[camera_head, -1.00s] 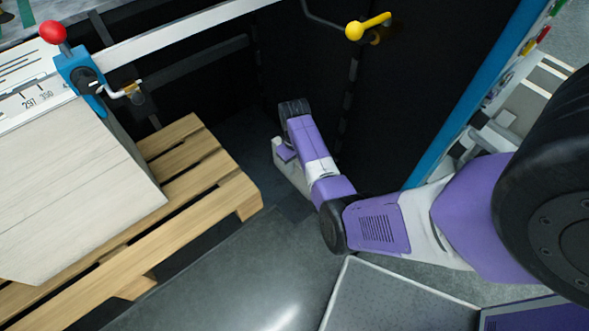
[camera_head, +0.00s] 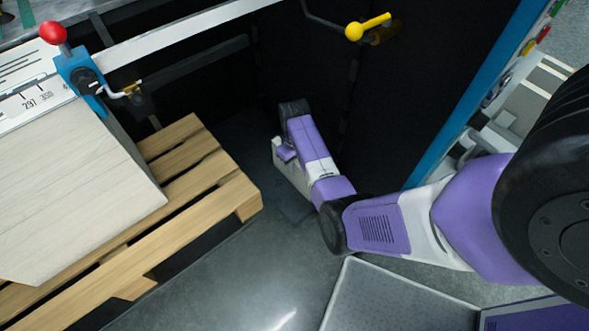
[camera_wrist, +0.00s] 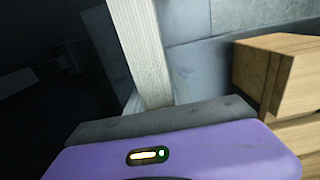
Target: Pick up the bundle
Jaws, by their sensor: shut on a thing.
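My gripper (camera_wrist: 165,122) shows in the wrist view as a purple body with a dark grey front edge. A pale, finely ribbed strip, which looks like the bundle (camera_wrist: 143,50), rises from that edge to the top of the picture. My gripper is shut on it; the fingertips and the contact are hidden. In the head view my arm reaches down into the dark space right of the pallet. The bundle cannot be made out clearly there.
A wooden pallet (camera_head: 240,192) carries a large pale block (camera_head: 75,200) at left; pallet wood (camera_wrist: 285,75) also shows at right in the wrist view. A black panel (camera_head: 410,90) with a blue edge stands behind my arm. A yellow-knobbed lever (camera_head: 368,26) sticks out above. Grey floor (camera_head: 250,285) is clear in front.

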